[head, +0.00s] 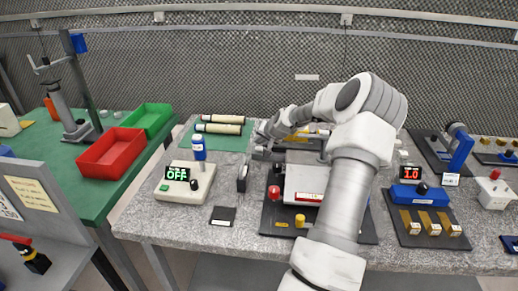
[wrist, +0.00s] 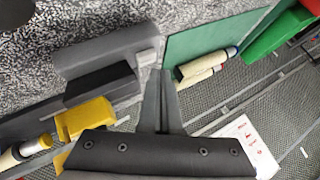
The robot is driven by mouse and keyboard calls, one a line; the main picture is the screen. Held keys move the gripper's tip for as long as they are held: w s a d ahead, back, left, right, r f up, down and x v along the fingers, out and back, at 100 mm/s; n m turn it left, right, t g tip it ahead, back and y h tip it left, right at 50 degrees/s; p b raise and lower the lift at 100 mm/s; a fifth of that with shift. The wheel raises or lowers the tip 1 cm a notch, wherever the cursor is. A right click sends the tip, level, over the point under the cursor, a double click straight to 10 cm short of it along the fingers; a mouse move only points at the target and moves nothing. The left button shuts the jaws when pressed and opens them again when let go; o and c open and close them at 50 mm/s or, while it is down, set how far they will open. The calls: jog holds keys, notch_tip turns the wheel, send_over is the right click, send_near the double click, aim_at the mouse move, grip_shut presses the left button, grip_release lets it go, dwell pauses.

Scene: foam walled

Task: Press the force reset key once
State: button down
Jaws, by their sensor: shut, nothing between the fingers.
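No key marked force reset can be read in either view. In the wrist view, a grey block (wrist: 105,50) has a small pale block (wrist: 148,57) at its end, with a black block (wrist: 100,85) and a yellow block (wrist: 85,118) beside it. I cannot tell whether the pale block is the key. My gripper (wrist: 160,74) is shut and empty, its tips close to the pale block; contact cannot be told. In the head view my gripper (head: 262,152) is above the grey table's far part, left of the black-plated rig (head: 268,222), partly hidden by my arm.
A white box with an OFF display (head: 188,185) stands at left. A blue box with a 1.0 display (head: 420,195) stands at right. The rig has a red knob (head: 274,193). Cream rolls (head: 220,128) lie on a green mat (head: 235,143). Red (head: 112,153) and green (head: 150,118) bins stand farther left.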

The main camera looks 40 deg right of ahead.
jog(key=shift+f, duration=0.15)
jog(key=shift+f+b, duration=0.3)
jog(key=shift+b, duration=0.1)
jog(key=shift+f+b, duration=0.35)
jog(key=shift+f, duration=0.15)
dwell(0.7)
jog(key=shift+r, duration=0.1)
jog(key=shift+r+p, duration=0.4)
jog(key=shift+r, duration=0.4)
notch_tip(320, 180, up, 5)
jog(key=p, duration=0.2)
jog(key=shift+p, duration=0.35)
dwell(0.7)
